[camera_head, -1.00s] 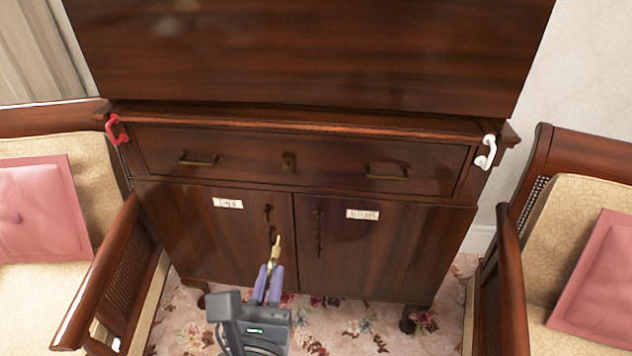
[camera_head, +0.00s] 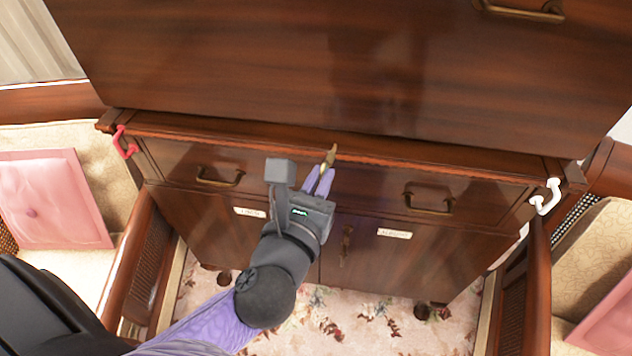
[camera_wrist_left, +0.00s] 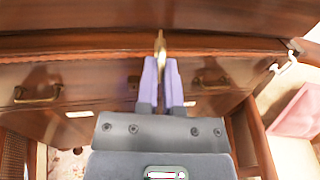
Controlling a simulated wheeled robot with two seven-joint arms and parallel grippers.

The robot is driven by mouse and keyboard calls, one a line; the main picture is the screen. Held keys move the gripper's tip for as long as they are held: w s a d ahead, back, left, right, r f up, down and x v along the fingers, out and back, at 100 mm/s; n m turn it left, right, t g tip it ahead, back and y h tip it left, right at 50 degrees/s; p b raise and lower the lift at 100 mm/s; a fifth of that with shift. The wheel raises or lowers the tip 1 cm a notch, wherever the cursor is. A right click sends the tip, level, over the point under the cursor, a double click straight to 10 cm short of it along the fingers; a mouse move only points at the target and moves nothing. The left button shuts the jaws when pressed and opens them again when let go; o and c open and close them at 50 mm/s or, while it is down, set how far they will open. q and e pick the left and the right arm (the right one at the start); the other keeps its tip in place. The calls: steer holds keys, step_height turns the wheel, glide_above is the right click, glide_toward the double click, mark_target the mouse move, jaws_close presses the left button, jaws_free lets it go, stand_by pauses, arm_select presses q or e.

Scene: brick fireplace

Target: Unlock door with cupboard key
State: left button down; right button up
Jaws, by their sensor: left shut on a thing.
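My left gripper (camera_head: 318,182) is shut on a small brass key (camera_head: 329,158), whose end points up and away past the fingertips. In the left wrist view the key (camera_wrist_left: 160,45) sticks out between the purple fingers (camera_wrist_left: 161,82). The gripper is in front of the cupboard's drawer, near the ledge above it. The left door (camera_head: 208,227) and right door (camera_head: 400,262) below look closed, each with a white label. A dark keyhole fitting (camera_head: 346,240) shows on the right door. The left door's keyhole is hidden behind my arm. My right gripper is not in view.
The drawer has brass handles (camera_head: 220,178) on both sides. A red hook (camera_head: 124,142) and a white hook (camera_head: 547,196) sit at the ledge's ends. Armchairs with pink cushions (camera_head: 55,200) flank the cupboard. Flowered carpet (camera_head: 330,315) lies below.

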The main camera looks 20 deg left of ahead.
arm_select(q)
steer(key=w+d+r+n+y+p, duration=0.1)
steer(key=r+p, duration=1.4)
steer(key=w+d+r+n+g+y+p, duration=0.1)
steer(key=w+d+r+p, duration=0.1)
steer(key=r+p, duration=1.2)
step_height(320, 180, up, 2)
steer(key=shift+d+r+y+p, duration=0.1)
steer(key=shift+d+y+p, duration=0.2)
steer(key=shift+y+p, duration=0.1)
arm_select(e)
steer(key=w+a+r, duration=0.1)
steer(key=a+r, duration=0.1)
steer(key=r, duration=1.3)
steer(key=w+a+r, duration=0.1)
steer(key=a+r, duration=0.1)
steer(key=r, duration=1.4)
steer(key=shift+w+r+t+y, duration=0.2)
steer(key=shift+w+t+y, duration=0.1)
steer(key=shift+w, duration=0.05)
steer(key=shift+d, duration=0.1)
arm_select(q)
steer(key=shift+w, duration=0.1)
steer(key=x, duration=0.4)
steer(key=shift+w+a+r, duration=0.15)
steer(key=shift+w+r, duration=0.05)
steer(key=shift+w, duration=0.15)
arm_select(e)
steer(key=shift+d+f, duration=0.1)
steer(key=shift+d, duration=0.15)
